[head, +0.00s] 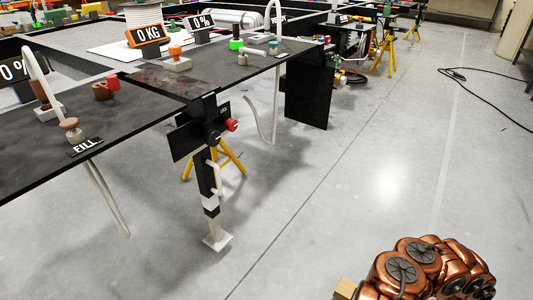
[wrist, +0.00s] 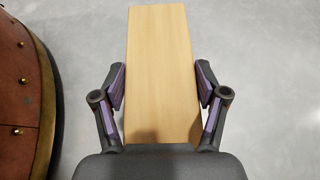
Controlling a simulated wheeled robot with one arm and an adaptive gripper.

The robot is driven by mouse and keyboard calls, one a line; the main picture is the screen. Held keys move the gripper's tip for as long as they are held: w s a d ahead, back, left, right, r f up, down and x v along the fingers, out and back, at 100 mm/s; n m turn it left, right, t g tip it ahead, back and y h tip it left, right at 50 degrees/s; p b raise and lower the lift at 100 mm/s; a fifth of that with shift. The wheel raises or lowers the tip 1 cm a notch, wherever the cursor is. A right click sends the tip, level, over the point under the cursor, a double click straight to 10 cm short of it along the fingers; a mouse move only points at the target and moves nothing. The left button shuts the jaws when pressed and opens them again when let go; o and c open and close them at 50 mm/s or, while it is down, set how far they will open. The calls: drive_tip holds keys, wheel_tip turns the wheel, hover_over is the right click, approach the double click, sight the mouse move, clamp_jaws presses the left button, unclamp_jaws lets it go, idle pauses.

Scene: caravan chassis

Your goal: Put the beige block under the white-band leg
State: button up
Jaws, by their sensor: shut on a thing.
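The beige block (wrist: 160,50) is a long wooden block. In the wrist view it lies between the two fingers of my gripper (wrist: 161,88), which is shut on its sides. In the head view only a small corner of the block (head: 345,288) shows at the bottom edge, beside my copper arm, which hides my gripper. The white-band leg (head: 210,203) is a black post with a white band and a pale foot plate (head: 218,242) at its bottom. It hangs from the chassis corner, left of and beyond the block. Whether the foot touches the floor is unclear.
The black chassis (head: 150,82) carries several fittings and signs. A yellow stand (head: 228,157) is behind the leg, and a pale hose (head: 108,200) hangs to its left. A black cable (head: 490,83) lies far right. The grey floor between leg and arm is clear.

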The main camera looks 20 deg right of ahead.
drive_tip(key=w+r+m+t+h+p, duration=0.1)
drive_tip(key=w+r+p, duration=0.6)
drive_tip(key=w+r, duration=0.8)
drive_tip(key=w+r+h+p, duration=0.1)
drive_tip(key=w+r+p, duration=0.8)
drive_tip(key=r, duration=0.9)
drive_tip(key=w+a+r+p, duration=0.2)
drive_tip(key=w+a+r, duration=0.1)
drive_tip(key=r, duration=0.4)
drive_tip(key=w+a+r+m+p, duration=0.1)
drive_tip(key=w+a+r+p, duration=0.2)
drive_tip(key=r, duration=0.4)
drive_tip(key=w+a+r+p, duration=0.2)
drive_tip(key=w+r, duration=0.2)
drive_tip(key=r, duration=0.3)
drive_tip(key=a+r+m+h+p, duration=0.2)
drive_tip(key=a+r+p, duration=0.3)
drive_tip(key=r, duration=0.9)
drive_tip(key=a+r+m+h+p, duration=0.3)
drive_tip(key=a+r+p, duration=0.2)
drive_tip(key=a+r, duration=0.6)
drive_tip(key=a+r+m+h+p, duration=0.3)
drive_tip(key=a+r+p, duration=0.3)
drive_tip(key=r, duration=1.1)
drive_tip(key=shift+w+a+h, duration=0.2)
drive_tip(key=shift+a+h, duration=0.1)
drive_tip(key=shift+a, duration=1)
